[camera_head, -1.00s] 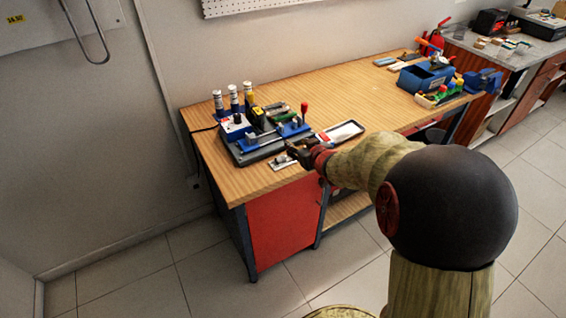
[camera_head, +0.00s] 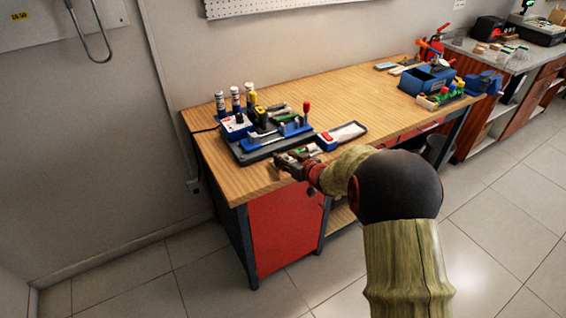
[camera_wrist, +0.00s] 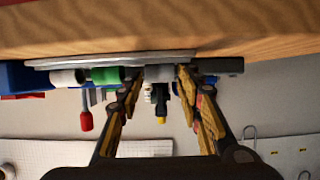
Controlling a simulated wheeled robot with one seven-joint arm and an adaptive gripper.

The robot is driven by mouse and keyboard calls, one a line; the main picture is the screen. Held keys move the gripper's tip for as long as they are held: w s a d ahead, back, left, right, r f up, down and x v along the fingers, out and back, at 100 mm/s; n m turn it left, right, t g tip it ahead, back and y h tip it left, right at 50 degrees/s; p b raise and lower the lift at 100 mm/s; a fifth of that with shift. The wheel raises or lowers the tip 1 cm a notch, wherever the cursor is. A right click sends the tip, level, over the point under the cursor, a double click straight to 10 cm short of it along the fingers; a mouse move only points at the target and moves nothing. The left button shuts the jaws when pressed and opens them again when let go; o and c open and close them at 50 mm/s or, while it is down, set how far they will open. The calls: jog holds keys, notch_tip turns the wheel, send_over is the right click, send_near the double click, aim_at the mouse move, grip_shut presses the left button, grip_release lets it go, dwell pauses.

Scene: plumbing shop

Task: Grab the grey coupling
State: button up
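A short grey cylinder, which looks like the grey coupling (camera_wrist: 159,73), lies on a thin pale plate (camera_wrist: 110,58) at the table's edge in the wrist view. The wrist picture shows the tabletop at the top, as if upside down. My gripper (camera_wrist: 160,84) is open, with one fingertip on each side of the grey coupling. I cannot tell whether the fingers touch it. In the head view my gripper (camera_head: 286,163) is at the front edge of the workbench, and the coupling cannot be made out there.
Beside the coupling lie a green cylinder (camera_wrist: 107,75), a white cylinder (camera_wrist: 68,77) and a dark grey piece (camera_wrist: 222,65). On the wooden workbench (camera_head: 330,100), a dark tool board (camera_head: 262,152) sits just behind my gripper. A blue bin (camera_head: 425,80) stands farther right. The bench's middle is clear.

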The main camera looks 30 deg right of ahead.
jog(key=shift+w, duration=0.1)
jog(key=c, duration=0.3)
jog(key=shift+c, duration=1.2)
